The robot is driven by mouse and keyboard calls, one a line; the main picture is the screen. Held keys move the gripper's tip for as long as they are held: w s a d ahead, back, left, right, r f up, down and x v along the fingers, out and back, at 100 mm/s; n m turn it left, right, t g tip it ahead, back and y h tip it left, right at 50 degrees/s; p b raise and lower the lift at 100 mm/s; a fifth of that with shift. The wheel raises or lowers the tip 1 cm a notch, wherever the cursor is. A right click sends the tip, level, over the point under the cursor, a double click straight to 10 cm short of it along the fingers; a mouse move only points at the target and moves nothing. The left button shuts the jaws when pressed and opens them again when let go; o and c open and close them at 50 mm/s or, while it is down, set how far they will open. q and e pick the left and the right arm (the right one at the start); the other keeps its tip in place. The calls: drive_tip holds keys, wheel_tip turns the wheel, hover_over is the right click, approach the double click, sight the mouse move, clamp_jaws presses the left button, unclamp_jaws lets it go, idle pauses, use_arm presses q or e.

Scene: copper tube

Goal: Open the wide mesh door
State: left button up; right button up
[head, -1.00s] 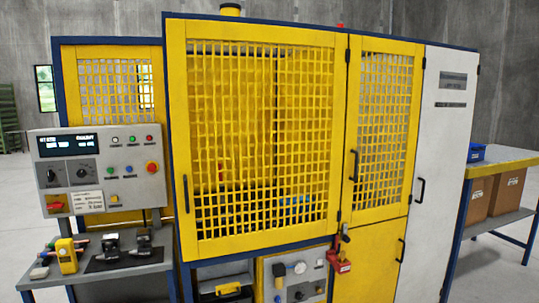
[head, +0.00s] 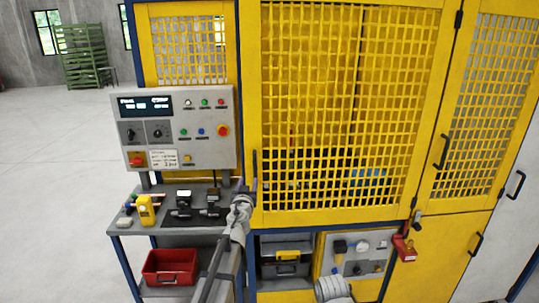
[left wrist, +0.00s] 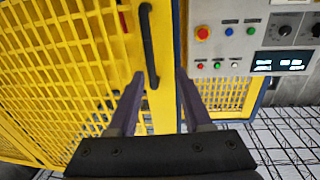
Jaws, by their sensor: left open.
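The wide mesh door (head: 330,110) is yellow with a square grid and looks closed in the head view. Its dark bar handle (head: 254,163) stands upright on the door's left edge. My left gripper (head: 249,188) is at the lower end of this handle, at the end of the arm rising from below. In the left wrist view the handle (left wrist: 148,45) runs down between the two spread fingers of the left gripper (left wrist: 161,88). The fingers are open; whether the handle lies within their reach in depth cannot be told. My right gripper is out of view.
A control panel (head: 178,128) and a grey bench (head: 135,227) with small tools stand left of the door. A red bin (head: 170,267) sits below. A narrow mesh door (head: 478,90) and red padlock (head: 404,248) are at right. Open floor (head: 60,180) lies far left.

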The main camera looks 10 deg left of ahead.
sight(255, 169)
use_arm(q)
drive_tip(key=shift+w+d+r+m+h, duration=0.3)
drive_tip(key=shift+w+h, duration=0.1)
drive_tip(key=shift+w, duration=0.1)
drive_tip(key=shift+w+d+r+m+h, duration=0.15)
drive_tip(key=shift+w+r+m+h, duration=0.1)
drive_tip(key=shift+w+h, duration=0.2)
drive_tip(key=shift+w, duration=0.1)
drive_tip(key=w, duration=0.7)
drive_tip(key=shift+w+a, duration=0.3)
drive_tip(key=shift+s, duration=0.1)
drive_tip(key=shift+c, duration=0.4)
clamp_jaws()
